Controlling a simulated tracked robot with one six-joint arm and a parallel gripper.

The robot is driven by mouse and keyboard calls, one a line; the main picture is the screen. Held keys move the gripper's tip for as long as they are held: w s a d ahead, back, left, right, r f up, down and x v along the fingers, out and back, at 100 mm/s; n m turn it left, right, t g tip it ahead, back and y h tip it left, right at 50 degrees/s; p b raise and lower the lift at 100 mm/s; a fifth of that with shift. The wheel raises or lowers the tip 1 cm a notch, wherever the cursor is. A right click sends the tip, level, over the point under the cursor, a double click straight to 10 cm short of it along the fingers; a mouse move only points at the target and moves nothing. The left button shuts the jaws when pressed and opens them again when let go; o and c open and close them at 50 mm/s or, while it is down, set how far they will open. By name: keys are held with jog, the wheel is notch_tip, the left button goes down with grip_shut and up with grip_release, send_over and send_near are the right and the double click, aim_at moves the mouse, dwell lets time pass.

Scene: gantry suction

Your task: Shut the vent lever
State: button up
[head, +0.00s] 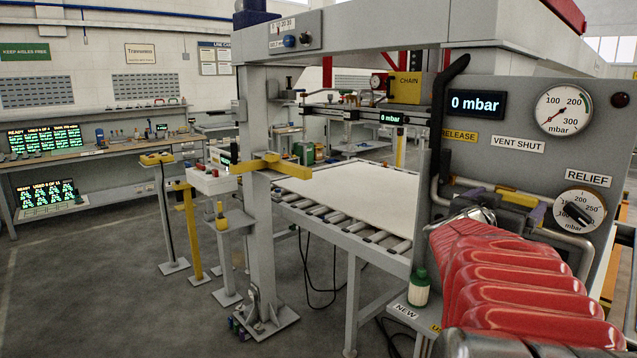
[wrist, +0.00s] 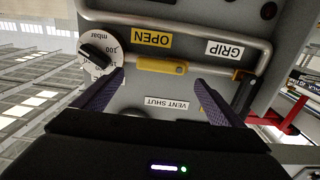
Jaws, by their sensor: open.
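The vent lever, with a yellow grip, shows in the wrist view (wrist: 162,66) and, partly hidden, in the head view (head: 516,197). It lies along the panel between the yellow OPEN label (wrist: 151,38) and the white VENT SHUT label (wrist: 167,104); the wrist picture is turned over. My gripper (wrist: 159,78) is open, with its purple fingers on either side of the lever's grip. No finger clearly touches it. In the head view my gripper (head: 510,211) is at the panel, below the VENT SHUT label (head: 517,144), and my red arm hides the area beneath.
A metal guard pipe (wrist: 195,33) runs around the lever. The relief dial (wrist: 96,52) and a black lever (wrist: 245,95) by the GRIP label (wrist: 228,50) flank it. The display (head: 476,104) reads 0 mbar. A pale sheet (head: 335,190) lies on the roller table.

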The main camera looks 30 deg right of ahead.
aim_at(516, 195)
jog(key=shift+w+d, duration=0.15)
jog(key=shift+d, duration=0.9)
jog(key=shift+w+d, duration=0.15)
jog(key=shift+d, duration=0.9)
jog(key=shift+c, duration=0.3)
jog(key=c, duration=1.4)
jog(key=shift+a, duration=0.2)
jog(key=shift+c, duration=0.2)
jog(key=shift+d, duration=0.1)
